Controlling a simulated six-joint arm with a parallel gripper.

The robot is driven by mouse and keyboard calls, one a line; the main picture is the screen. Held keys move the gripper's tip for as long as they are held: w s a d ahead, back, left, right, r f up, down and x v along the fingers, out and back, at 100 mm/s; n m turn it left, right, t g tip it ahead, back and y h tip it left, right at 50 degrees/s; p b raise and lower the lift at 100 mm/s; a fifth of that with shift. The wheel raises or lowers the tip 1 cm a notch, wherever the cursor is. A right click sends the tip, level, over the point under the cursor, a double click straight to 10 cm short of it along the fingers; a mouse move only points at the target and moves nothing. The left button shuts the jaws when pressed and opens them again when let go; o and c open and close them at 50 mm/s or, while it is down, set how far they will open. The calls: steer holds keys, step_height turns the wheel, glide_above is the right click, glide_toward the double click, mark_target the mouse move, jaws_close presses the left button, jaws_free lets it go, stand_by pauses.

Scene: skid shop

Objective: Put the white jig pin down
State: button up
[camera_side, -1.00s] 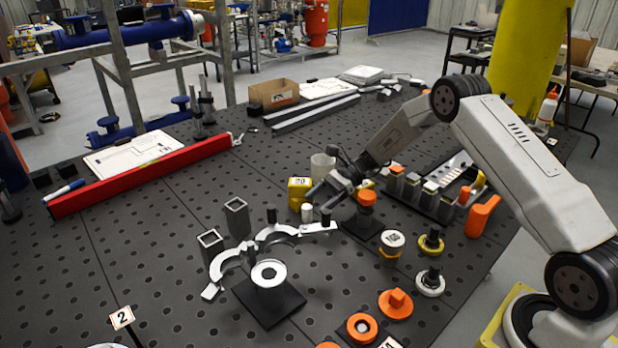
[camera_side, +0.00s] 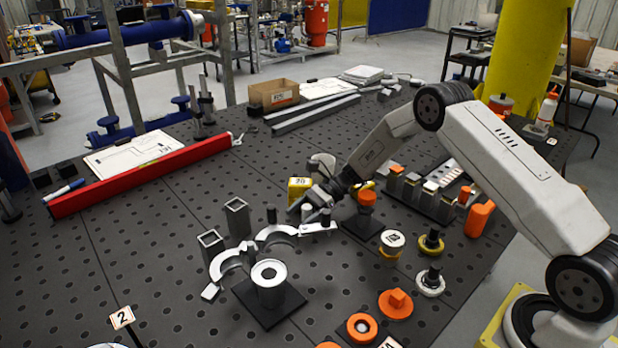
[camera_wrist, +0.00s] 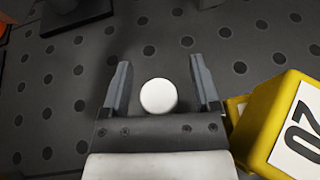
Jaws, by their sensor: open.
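The white jig pin (camera_side: 307,211) stands upright on the dark perforated table, beside the silver curved clamp arm (camera_side: 278,236). In the wrist view the pin (camera_wrist: 159,96) shows from above as a round white top. It lies between the two fingers of my gripper (camera_wrist: 162,88), with a clear gap on each side. My gripper (camera_side: 312,206) is open and holds nothing. In the side view its fingers partly overlap the pin's surroundings, and the exact height of the fingertips above the table is hard to tell.
An orange-topped piece on a dark base (camera_side: 366,199) stands to the right. Open table lies to the left.

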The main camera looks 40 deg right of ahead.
stand_by(0.3)
jaws_close()
steer(key=shift+r, duration=0.2)
steer(key=shift+r, duration=0.5)
steer(key=s+r, duration=1.1)
steer(key=s, duration=0.3)
steer(key=shift+d+r, duration=0.3)
